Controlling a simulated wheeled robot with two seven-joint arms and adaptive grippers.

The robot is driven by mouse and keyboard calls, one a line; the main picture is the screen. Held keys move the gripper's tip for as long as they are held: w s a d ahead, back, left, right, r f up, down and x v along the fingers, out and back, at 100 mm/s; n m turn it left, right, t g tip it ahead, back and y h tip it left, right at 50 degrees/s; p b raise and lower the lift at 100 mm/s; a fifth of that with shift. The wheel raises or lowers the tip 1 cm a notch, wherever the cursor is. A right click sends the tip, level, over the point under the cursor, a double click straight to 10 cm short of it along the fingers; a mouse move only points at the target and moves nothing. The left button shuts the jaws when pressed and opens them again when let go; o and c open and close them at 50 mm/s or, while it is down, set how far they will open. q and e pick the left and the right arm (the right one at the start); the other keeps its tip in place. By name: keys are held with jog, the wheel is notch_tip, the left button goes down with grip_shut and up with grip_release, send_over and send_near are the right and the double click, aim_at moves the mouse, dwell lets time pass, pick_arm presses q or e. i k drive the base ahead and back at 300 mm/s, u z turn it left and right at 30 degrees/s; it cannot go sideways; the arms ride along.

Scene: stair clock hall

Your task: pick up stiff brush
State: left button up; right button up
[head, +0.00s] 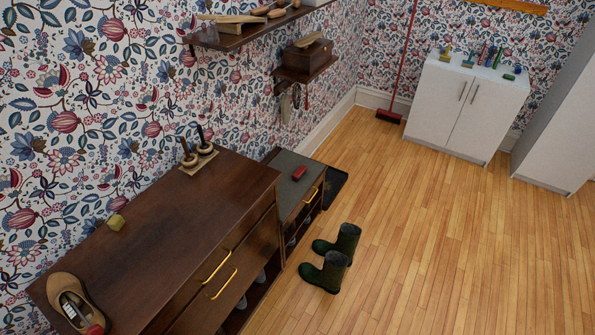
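I cannot tell for sure which item is the stiff brush. A small red object (299,173), possibly a brush, lies on the dark top of the low cabinet (285,165). Wooden items (272,10), also possibly brushes, lie on the upper wall shelf (240,38). Neither of my grippers is in view.
A brown dresser (190,235) bears a tan shoe (70,298), a yellowish block (116,222) and a wooden stand with rings (198,158). Green boots (335,258) stand on the floor. A white cabinet (462,105) and red-handled broom (400,75) are farther back. The right-hand floor is clear.

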aim_at(301, 170)
jog(key=z, duration=0.45)
jog(key=k, duration=0.55)
jog(key=z, duration=1.25)
jog(key=i, duration=3.45)
jog(key=u, duration=1.55)
jog(key=i, duration=1)
jog(key=u, duration=0.95)
